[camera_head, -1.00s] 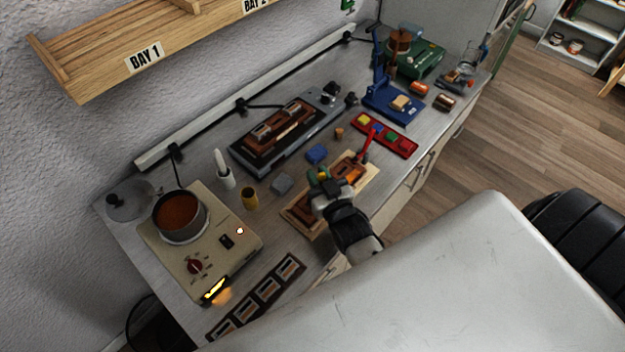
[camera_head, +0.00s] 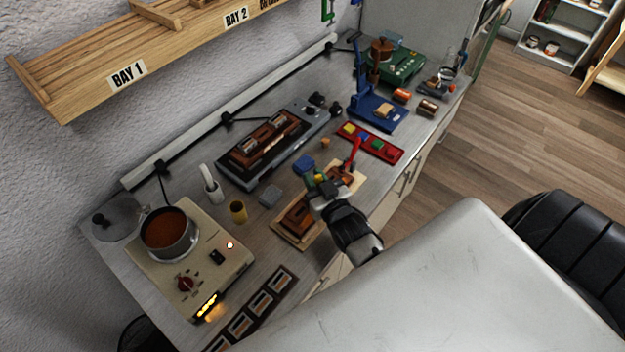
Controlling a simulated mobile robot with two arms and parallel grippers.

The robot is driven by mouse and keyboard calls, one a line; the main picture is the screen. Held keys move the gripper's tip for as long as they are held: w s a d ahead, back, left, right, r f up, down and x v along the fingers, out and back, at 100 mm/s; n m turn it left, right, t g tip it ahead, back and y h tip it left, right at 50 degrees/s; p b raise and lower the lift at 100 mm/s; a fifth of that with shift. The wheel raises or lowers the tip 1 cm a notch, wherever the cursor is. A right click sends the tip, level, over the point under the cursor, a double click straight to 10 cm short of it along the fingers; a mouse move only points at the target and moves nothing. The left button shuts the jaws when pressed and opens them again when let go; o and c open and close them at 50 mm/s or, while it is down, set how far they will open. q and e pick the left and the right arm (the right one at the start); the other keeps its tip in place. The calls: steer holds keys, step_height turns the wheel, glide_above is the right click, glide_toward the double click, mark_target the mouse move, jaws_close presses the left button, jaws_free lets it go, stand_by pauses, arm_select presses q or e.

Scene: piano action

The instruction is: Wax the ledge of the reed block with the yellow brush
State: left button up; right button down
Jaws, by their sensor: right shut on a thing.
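The reed block (camera_head: 297,217) is a reddish-brown wooden piece on a pale wooden board (camera_head: 283,236) near the bench's front edge. My right gripper (camera_head: 316,184) is over the middle of the block and hides part of it. It is shut on a small tool with a yellow part (camera_head: 320,178), which looks like the yellow brush. Whether its tip touches the ledge is too small to tell. My left gripper is not in view.
A hot plate with a pot (camera_head: 168,234) stands at the left. A yellow cup (camera_head: 238,212), a grey block (camera_head: 270,195) and a blue block (camera_head: 304,164) lie left of the board. A red tray (camera_head: 371,143) and a red-handled tool (camera_head: 353,153) are beyond it.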

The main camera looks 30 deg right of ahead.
steer(key=shift+f, duration=0.15)
steer(key=shift+w+d, duration=0.25)
steer(key=shift+d, duration=0.55)
steer(key=shift+w+d, duration=0.25)
steer(key=shift+d, duration=0.55)
steer(key=shift+w+d+r, duration=0.1)
steer(key=shift+w+d, duration=0.2)
steer(key=shift+d, duration=0.45)
steer(key=shift+w+d+r, duration=0.1)
steer(key=shift+w+d, duration=0.15)
steer(key=shift+d, duration=0.45)
steer(key=d, duration=0.1)
steer(key=w+d+b, duration=0.1)
steer(key=d, duration=0.1)
steer(key=shift+f, duration=0.1)
